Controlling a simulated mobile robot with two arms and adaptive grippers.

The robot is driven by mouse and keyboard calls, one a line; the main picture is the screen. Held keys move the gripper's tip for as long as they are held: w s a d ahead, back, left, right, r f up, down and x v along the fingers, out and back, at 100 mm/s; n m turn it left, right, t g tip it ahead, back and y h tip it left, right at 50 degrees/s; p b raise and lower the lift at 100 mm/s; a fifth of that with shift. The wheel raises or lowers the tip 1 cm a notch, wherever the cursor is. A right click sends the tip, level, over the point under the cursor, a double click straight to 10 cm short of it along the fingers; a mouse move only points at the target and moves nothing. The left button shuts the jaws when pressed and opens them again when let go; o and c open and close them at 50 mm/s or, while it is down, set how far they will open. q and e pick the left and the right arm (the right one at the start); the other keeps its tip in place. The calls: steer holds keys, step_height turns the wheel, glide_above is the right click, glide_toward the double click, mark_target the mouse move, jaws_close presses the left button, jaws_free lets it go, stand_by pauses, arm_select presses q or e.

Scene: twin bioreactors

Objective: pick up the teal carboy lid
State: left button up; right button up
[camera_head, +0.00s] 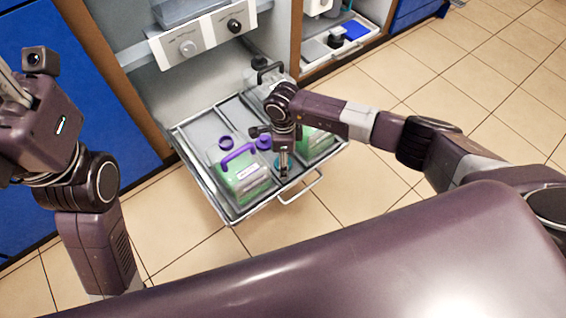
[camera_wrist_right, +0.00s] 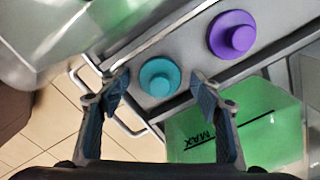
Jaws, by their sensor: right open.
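The teal carboy lid (camera_wrist_right: 160,76) is a round disc with a raised knob. It lies on a grey strip of the pull-out tray. In the right wrist view it shows between the two fingertips of my right gripper (camera_wrist_right: 159,88), which is open and empty. In the head view, my right gripper (camera_head: 284,165) points down over the tray, and only a bit of teal shows beside it. Whether the fingers touch the lid or are above it I cannot tell. My left gripper (camera_head: 10,88) is partly cut off at the left edge, away from the tray.
A purple lid (camera_wrist_right: 232,35) lies beside the teal one. A carboy with green liquid and a purple handle (camera_head: 239,160) stands on the tray's left part. Another green carboy (camera_head: 318,140) is at right. The tray (camera_head: 232,219) has a raised rim and front handle (camera_head: 302,190).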

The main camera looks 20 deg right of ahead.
steer(key=shift+c, duration=0.2)
steer(key=c, duration=0.8)
steer(key=shift+c, duration=0.2)
